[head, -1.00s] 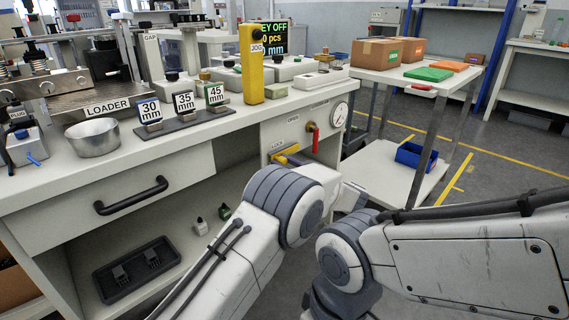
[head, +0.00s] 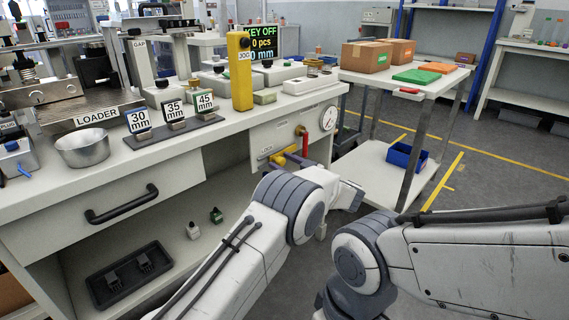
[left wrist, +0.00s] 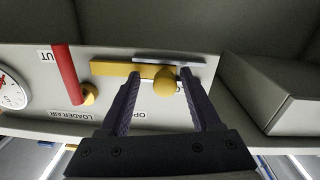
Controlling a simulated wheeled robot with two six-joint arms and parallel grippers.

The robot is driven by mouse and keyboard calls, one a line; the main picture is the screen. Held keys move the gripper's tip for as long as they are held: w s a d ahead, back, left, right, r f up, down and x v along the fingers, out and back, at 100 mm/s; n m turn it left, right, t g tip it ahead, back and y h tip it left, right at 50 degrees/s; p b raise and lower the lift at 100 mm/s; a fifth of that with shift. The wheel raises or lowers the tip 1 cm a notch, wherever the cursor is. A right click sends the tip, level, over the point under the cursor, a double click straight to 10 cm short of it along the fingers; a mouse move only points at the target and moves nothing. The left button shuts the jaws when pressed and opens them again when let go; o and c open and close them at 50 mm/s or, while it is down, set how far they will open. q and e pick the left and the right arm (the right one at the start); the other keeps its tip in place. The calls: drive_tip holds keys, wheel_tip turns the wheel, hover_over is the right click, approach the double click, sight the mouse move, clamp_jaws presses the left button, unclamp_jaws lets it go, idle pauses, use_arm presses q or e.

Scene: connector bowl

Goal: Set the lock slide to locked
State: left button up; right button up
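The lock slide is a yellow bar (left wrist: 110,69) with a round yellow knob (left wrist: 166,82) on the cabinet's front panel. In the left wrist view, which is upside down, my left gripper (left wrist: 160,92) has its two dark fingers on either side of the knob, open with gaps to it. In the head view the slide (head: 283,154) shows beside the lock label, partly hidden by my left gripper and arm. The label near the knob in the wrist view is partly covered by a finger. My right gripper is out of view; only its arm shows.
A red valve handle (head: 305,146) hangs beside the slide, below a round gauge (head: 328,118). In the wrist view a pale box-like part (left wrist: 268,95) stands out on the right. A cart (head: 390,83) with boxes stands right of the bench.

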use_arm(q)
drive_tip(key=shift+a, duration=0.1)
drive_tip(key=shift+s+d+r, duration=0.1)
drive_tip(key=shift+s+d, duration=0.2)
drive_tip(key=shift+d, duration=0.1)
drive_tip(key=p+v, duration=0.3)
drive_tip(key=v, duration=0.6)
drive_tip(key=shift+s+d, duration=0.2)
drive_tip(key=shift+d, duration=0.05)
